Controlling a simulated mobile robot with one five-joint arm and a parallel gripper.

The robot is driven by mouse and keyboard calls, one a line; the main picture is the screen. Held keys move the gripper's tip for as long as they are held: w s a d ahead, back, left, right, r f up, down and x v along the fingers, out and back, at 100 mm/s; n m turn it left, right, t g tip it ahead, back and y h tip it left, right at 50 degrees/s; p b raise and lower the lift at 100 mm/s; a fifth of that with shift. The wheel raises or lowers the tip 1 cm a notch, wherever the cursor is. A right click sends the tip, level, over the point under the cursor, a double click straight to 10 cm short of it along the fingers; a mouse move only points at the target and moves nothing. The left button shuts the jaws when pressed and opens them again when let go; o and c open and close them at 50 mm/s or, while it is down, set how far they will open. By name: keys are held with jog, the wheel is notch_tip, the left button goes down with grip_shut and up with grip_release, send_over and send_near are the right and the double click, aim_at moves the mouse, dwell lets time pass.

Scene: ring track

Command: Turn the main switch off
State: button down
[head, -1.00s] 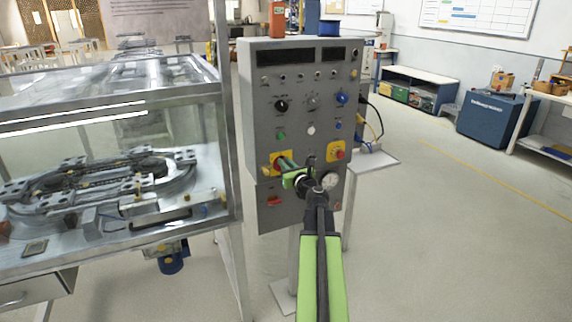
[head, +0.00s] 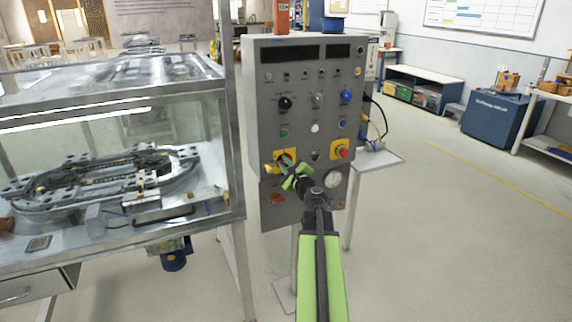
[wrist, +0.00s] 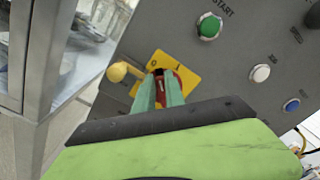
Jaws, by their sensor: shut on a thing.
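The main switch is a red rotary handle (wrist: 159,75) on a square yellow plate (wrist: 180,68) marked 0 and I, low on the left of the grey control panel. The plate also shows in the head view (head: 280,156). My gripper (wrist: 159,90) is shut on the red handle, one green finger on each side. A yellow padlock-like piece (wrist: 118,72) is beside the plate's left edge.
The panel (head: 300,105) carries a green start button (wrist: 209,26), a white button (wrist: 260,73), a blue button (wrist: 291,105) and a red emergency stop (head: 341,151). A gauge (head: 332,179) is right of my gripper. A glass-walled ring track cabinet (head: 110,180) stands left.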

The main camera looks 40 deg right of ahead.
jog(key=shift+w+a+f+n+b, duration=0.1)
jog(key=shift+f+n+b, duration=0.2)
jog(key=shift+n, duration=1.1)
jog(key=shift+s+a+f+n+b, duration=0.15)
jog(key=shift+f+n+b, duration=0.15)
jog(key=shift+n, duration=1.1)
jog(key=shift+w+a+f+n+b, duration=0.1)
jog(key=shift+w+f+n+b, duration=0.15)
jog(key=shift+n, duration=1.15)
jog(key=shift+s+f, duration=0.1)
jog(key=shift+s, duration=0.05)
jog(key=c, duration=1.4)
grip_release()
